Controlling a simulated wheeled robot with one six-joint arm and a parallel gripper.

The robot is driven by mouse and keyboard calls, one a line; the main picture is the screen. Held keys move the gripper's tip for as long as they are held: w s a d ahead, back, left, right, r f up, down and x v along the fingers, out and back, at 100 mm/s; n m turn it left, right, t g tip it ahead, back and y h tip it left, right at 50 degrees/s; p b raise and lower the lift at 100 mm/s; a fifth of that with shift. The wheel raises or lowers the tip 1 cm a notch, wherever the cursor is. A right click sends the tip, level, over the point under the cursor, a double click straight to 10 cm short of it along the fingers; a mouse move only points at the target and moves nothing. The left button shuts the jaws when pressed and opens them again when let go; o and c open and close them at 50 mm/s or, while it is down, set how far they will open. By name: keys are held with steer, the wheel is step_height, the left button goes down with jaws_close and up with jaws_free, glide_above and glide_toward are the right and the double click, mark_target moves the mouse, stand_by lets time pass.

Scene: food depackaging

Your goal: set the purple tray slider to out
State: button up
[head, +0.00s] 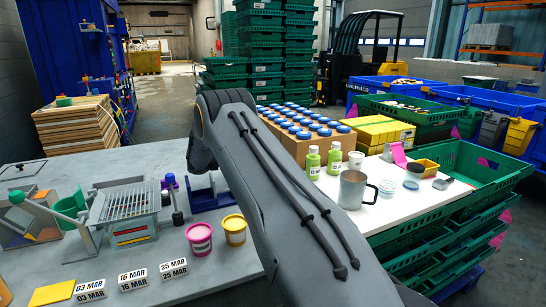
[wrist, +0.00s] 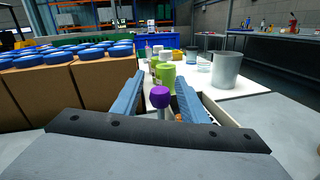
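A round purple knob (wrist: 159,97) on a short pale stem stands in the middle of the wrist view. My gripper (wrist: 158,85) is open, with one blue finger on each side of the knob. I see gaps between the knob and both fingers, so they do not look closed on it. The tray under the knob is mostly hidden by my gripper's dark front bar. In the head view a purple knob (head: 170,180) shows on the grey table, left of my arm; I cannot tell if it is the same one. My arm hides the gripper there.
Boxes of blue-capped jars (wrist: 88,75) stand close on the left in the wrist view. A green bottle (wrist: 165,76) and a grey mug (wrist: 226,70) stand beyond. A pink tub (head: 199,238) and yellow tub (head: 234,229) stand on the table near my arm.

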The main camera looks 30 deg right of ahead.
steer(key=b+v, duration=0.2)
steer(key=v, duration=0.3)
steer(key=shift+w+a+f, duration=0.1)
steer(key=shift+w+a, duration=0.05)
steer(key=shift+a, duration=0.1)
steer(key=shift+w+a, duration=0.15)
steer(key=shift+a, duration=0.3)
